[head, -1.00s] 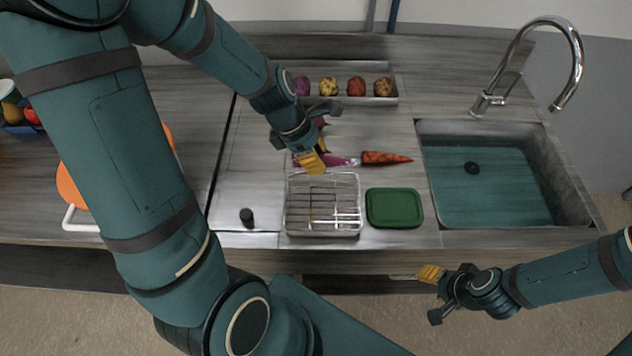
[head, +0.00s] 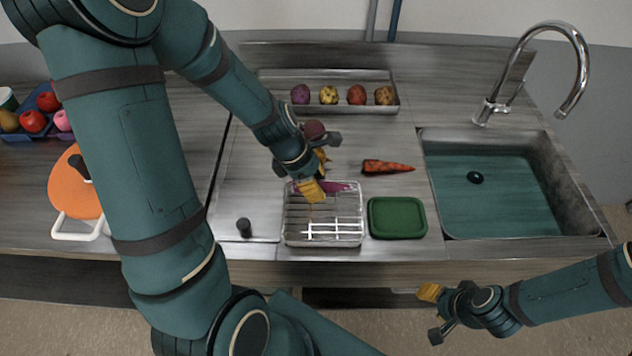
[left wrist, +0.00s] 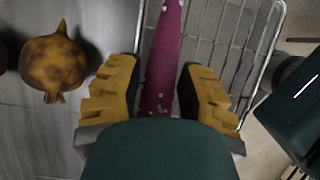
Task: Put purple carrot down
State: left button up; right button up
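The purple carrot (head: 335,187) lies across the far part of the wire rack (head: 290,225) or just above it; I cannot tell whether it touches the wires. My left gripper (head: 311,190) is at the carrot's left part, over the rack's far edge. In the left wrist view the carrot (left wrist: 162,70) runs between the two yellow fingers (left wrist: 160,100), which are close on both sides of it. The dark palm hides its near end. My right gripper (head: 430,292) is in front of the counter, away from the carrot; its finger gap is unclear.
An orange carrot (head: 388,167) lies behind the green dish (head: 397,217). A tray with several round vegetables (head: 328,107) is at the back. A mottled yellow vegetable (left wrist: 52,62) sits beside my left gripper. The sink (head: 500,190) is at right.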

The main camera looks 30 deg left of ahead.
pick_arm(q)
jog(key=shift+o, duration=0.4)
jog(key=shift+r, duration=0.25)
jog(key=p+v, duration=0.4)
jog(key=v, duration=0.6)
jog(key=shift+a+r, duration=0.1)
jog(key=shift+r, duration=0.1)
jog(key=shift+s+a+r, duration=0.2)
jog(key=shift+a+r, duration=0.1)
jog(key=shift+r, duration=0.35)
jog(key=shift+s, duration=0.1)
